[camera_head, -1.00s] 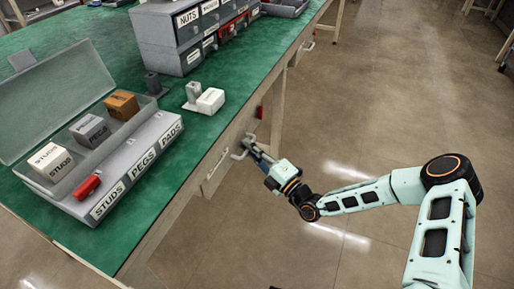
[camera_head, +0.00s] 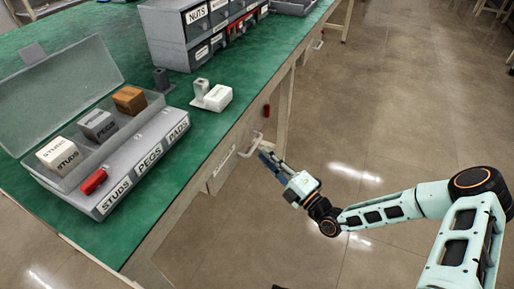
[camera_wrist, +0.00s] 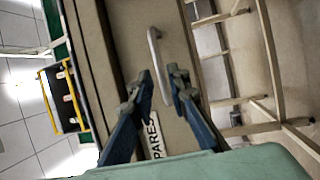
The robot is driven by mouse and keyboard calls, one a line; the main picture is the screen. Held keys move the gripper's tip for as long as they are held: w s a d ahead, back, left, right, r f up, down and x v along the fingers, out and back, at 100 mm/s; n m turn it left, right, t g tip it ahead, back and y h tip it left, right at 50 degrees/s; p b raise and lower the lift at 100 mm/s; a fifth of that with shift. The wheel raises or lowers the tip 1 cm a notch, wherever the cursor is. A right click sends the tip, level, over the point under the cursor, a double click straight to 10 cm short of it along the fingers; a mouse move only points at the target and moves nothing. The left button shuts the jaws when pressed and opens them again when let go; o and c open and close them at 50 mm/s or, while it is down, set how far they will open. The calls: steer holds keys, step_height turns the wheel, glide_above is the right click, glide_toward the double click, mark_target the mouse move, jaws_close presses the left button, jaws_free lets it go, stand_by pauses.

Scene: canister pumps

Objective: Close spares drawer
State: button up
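The spares drawer (camera_head: 222,172) is in the front of the green-topped bench. In the wrist view its beige front (camera_wrist: 118,22) fills the middle, with a white label (camera_wrist: 156,135) partly hidden by a finger and reading "PARES". Its pale bar handle (camera_head: 251,146) also shows in the wrist view (camera_wrist: 156,62). The drawer front looks close to the bench face; I cannot tell whether it is fully flush.
On the green bench (camera_head: 150,225) stand an open grey case (camera_head: 68,190) with labelled blocks, a small white part (camera_head: 218,98) and a grey drawer cabinet (camera_head: 165,40). A bench leg (camera_head: 286,105) stands beyond the handle. The floor (camera_head: 390,110) to the right is clear.

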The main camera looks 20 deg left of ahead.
steer(key=v, duration=0.6)
stand_by(0.3)
